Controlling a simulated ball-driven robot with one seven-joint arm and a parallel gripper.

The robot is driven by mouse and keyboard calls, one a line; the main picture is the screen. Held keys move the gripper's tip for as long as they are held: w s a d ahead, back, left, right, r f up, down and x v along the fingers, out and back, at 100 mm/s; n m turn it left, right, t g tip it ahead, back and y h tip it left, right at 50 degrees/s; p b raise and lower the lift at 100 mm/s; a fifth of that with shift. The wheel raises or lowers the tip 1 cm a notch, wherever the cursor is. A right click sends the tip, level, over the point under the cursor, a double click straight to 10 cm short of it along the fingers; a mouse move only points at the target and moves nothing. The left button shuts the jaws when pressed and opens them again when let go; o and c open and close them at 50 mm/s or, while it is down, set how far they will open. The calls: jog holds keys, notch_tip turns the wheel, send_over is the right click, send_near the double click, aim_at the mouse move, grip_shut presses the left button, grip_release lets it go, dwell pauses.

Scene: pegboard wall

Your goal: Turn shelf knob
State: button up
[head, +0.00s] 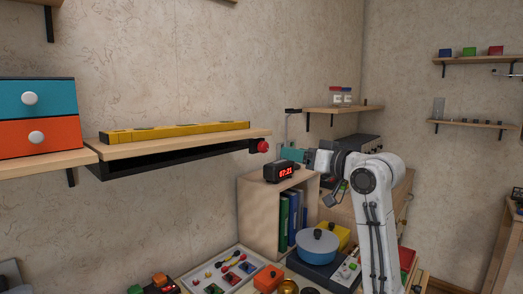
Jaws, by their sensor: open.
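A small red knob (263,146) sits on the right end of the black-framed wooden shelf (190,146) on the left wall. My gripper (284,153) is at the end of the white arm, to the right of the knob in the picture, and faces left. It is open and appears empty. A small gap shows between it and the knob, though the depth between them is hard to judge. The fingers are small and their detail is unclear.
A yellow bar (178,132) lies on the shelf. A black digital clock (281,172) stands on a wooden cubby (258,205) below my gripper. A blue pot (317,246) and a tray (200,270) of small parts lie lower down. Another shelf (335,109) is behind.

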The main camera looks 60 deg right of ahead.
aim_at(266, 148)
jog(key=x, duration=0.9)
jog(key=shift+w+d+p, duration=0.15)
jog(key=shift+w+p, duration=0.15)
jog(key=shift+w, duration=0.1)
jog(key=c, duration=1)
jog(key=shift+c, duration=0.2)
jog(key=shift+f+n+b, duration=0.1)
jog(key=shift+n+b, duration=0.2)
